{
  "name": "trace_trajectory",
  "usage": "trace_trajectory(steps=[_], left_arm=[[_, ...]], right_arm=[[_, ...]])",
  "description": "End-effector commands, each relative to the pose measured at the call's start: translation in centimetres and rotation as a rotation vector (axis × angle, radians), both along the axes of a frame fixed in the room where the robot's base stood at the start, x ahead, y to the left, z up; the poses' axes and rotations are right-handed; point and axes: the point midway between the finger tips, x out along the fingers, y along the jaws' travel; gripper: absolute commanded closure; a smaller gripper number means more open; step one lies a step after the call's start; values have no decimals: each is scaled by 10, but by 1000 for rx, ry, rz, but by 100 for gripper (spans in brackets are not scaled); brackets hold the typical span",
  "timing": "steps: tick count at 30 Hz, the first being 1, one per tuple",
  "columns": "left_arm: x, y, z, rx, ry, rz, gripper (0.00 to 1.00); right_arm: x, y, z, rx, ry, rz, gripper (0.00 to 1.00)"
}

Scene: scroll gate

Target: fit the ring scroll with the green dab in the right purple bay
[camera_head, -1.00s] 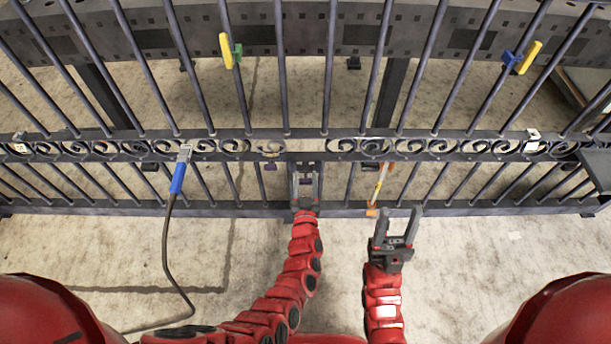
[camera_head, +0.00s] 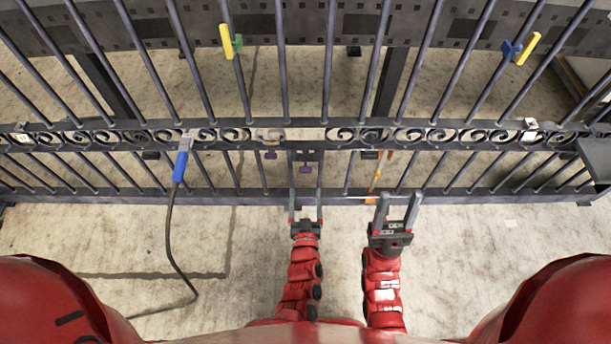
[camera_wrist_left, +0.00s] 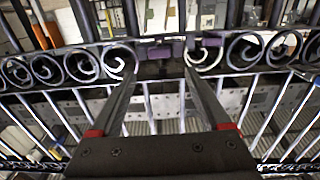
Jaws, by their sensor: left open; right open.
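The dark gate carries a band of scrolls (camera_head: 420,136). A gap in this band (camera_head: 305,135) shows near the middle, with small purple parts (camera_head: 270,155) around it. In the left wrist view purple blocks (camera_wrist_left: 160,52) show by the gap between the scrolls, beyond my fingers. I cannot pick out a green dab on any ring scroll, nor tell which bay is the right one. My left gripper (camera_head: 305,192) is open and empty, in front of the gate's lower rail below the gap; it also shows in the left wrist view (camera_wrist_left: 160,65). My right gripper (camera_head: 398,200) is open and empty, to its right.
A blue-handled tool (camera_head: 180,165) with a dark cable hangs on the band at left. An orange stick-like tool (camera_head: 376,178) leans by the lower bars, near my right gripper. Yellow clamps (camera_head: 227,41) sit on upper bars.

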Motion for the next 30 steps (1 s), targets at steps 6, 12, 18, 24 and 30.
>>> trace_trajectory(steps=[6,12,18,24,30], left_arm=[[-49,0,2,0,1,0,20],[-70,-1,0,-1,1,-1,20],[-73,0,0,-1,-1,0,20],[-72,0,0,0,-1,0,20],[-72,0,0,0,-1,-1,20]], right_arm=[[0,0,8,0,0,0,48],[0,0,10,0,0,0,48],[0,0,10,0,0,0,48],[0,0,10,0,0,0,48],[0,0,10,0,0,0,48]])
